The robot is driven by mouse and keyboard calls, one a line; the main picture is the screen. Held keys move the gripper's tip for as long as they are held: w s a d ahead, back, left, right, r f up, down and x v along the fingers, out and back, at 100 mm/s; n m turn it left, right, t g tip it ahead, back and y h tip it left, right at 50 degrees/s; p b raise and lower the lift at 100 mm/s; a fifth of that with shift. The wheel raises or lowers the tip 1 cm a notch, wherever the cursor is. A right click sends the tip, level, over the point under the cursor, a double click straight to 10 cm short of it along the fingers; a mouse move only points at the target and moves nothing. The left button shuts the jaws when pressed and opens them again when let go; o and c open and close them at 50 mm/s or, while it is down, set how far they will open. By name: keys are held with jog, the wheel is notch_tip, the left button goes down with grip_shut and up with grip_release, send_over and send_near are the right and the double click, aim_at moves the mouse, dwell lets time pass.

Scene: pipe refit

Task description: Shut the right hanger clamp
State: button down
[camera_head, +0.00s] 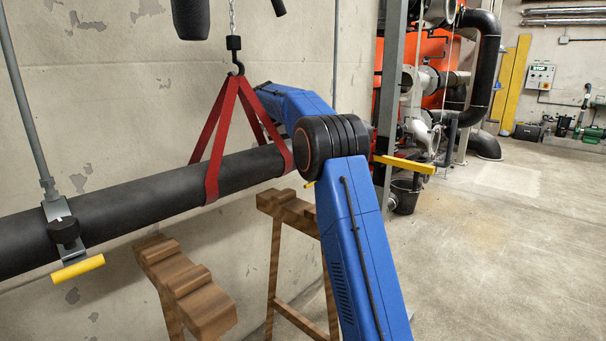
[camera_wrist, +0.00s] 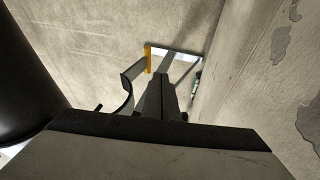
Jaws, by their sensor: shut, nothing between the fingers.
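The black pipe (camera_head: 120,212) hangs in a red sling (camera_head: 213,165) along the wall. In the head view the right hanger clamp is mostly hidden behind my blue arm; only a small yellow tip (camera_head: 309,184), apparently its handle, shows below the elbow. In the wrist view a curved grey clamp jaw (camera_wrist: 128,92) with a yellow handle (camera_wrist: 148,58) stands apart from the dark pipe (camera_wrist: 25,80), so the clamp looks open. My gripper (camera_wrist: 161,80) is shut and empty, just right of that jaw; contact cannot be told. It is hidden in the head view.
The left hanger clamp (camera_head: 64,230) sits at the pipe's left, its yellow handle (camera_head: 78,269) below. Wooden trestles (camera_head: 185,285) stand under the pipe. A chain hook (camera_head: 236,55) holds the sling. A bucket (camera_head: 405,195) and pipework stand behind; the floor at right is clear.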

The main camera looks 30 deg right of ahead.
jog(key=shift+s+d+f, duration=0.25)
jog(key=shift+s+f, duration=0.25)
jog(key=shift+f, duration=0.2)
jog(key=shift+s+d+f, duration=0.3)
jog(key=shift+s+f, duration=0.2)
jog(key=shift+f, duration=0.25)
jog(key=shift+s+d+f, duration=0.25)
jog(key=shift+s+f, duration=0.25)
jog(key=shift+f, duration=0.2)
